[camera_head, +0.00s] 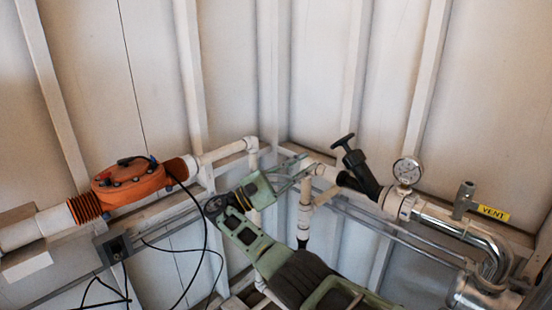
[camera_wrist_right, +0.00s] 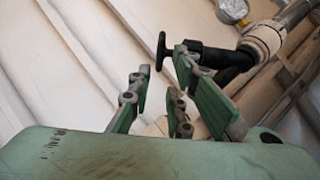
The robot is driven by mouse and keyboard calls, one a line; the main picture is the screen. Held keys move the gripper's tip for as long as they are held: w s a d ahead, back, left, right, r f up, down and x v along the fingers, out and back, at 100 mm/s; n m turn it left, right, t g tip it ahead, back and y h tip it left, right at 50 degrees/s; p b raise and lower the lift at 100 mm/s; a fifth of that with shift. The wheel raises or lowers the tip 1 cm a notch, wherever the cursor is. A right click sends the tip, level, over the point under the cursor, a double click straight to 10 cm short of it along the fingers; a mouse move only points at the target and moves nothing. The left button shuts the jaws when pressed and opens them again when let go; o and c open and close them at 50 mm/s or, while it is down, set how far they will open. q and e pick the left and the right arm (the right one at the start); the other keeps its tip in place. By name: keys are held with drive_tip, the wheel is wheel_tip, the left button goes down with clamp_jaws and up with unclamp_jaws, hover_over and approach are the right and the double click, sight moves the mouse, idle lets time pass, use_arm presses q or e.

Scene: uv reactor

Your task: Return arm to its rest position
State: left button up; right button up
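My right arm, green with dark grey sections, rises from the bottom of the head view. Its right gripper (camera_head: 293,170) points right, towards the white pipework in the corner. In the right wrist view the gripper's fingers (camera_wrist_right: 160,82) stand apart with nothing between them, so it is open. A black valve with a T-shaped handle (camera_head: 352,158) is just right of the gripper in the head view, apart from it. The valve handle (camera_wrist_right: 162,50) shows beyond the fingertips in the wrist view. My left gripper is in neither view.
An orange reactor body (camera_head: 130,182) sits on the left pipe with black cables hanging below. A pressure gauge (camera_head: 407,170), chrome pipe (camera_head: 450,225) and yellow VENT label (camera_head: 494,213) are at right. White ribbed walls (camera_head: 330,60) close the corner behind; space above the pipes is clear.

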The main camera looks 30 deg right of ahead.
drive_tip(key=d+f+n+t+y, duration=0.2)
drive_tip(key=f+n+t+y, duration=0.15)
drive_tip(key=f, duration=1.15)
drive_tip(key=d+f+n+t+y, duration=0.15)
drive_tip(key=f+n+t, duration=0.3)
drive_tip(key=f, duration=0.95)
drive_tip(key=s+a+f+y, duration=0.25)
drive_tip(key=s+f, duration=0.35)
drive_tip(key=f, duration=0.6)
drive_tip(key=s+a+f+y, duration=0.1)
drive_tip(key=s+f+y, duration=0.35)
drive_tip(key=f, duration=0.75)
drive_tip(key=s+a+f+m+g+y, duration=0.1)
drive_tip(key=s+a+f+m+y, duration=0.2)
drive_tip(key=s+f, duration=0.65)
drive_tip(key=s+a+f+g+y, duration=0.1)
drive_tip(key=s+a+f+y, duration=0.2)
drive_tip(key=s+a+f, duration=0.45)
drive_tip(key=s+a+f+m+y, duration=0.1)
drive_tip(key=s+a+f+m, duration=0.1)
drive_tip(key=s, duration=0.6)
drive_tip(key=s+a+f+m+y, duration=0.2)
drive_tip(key=s+m, duration=0.1)
drive_tip(key=s, duration=0.6)
drive_tip(key=s+a+f+m+y, duration=0.1)
drive_tip(key=s+a+f+m, duration=0.1)
drive_tip(key=s, duration=0.6)
drive_tip(key=shift+s+a+f+m+y, duration=0.2)
drive_tip(key=shift+s+a+m+y, duration=0.1)
drive_tip(key=shift+s+a+m, duration=0.15)
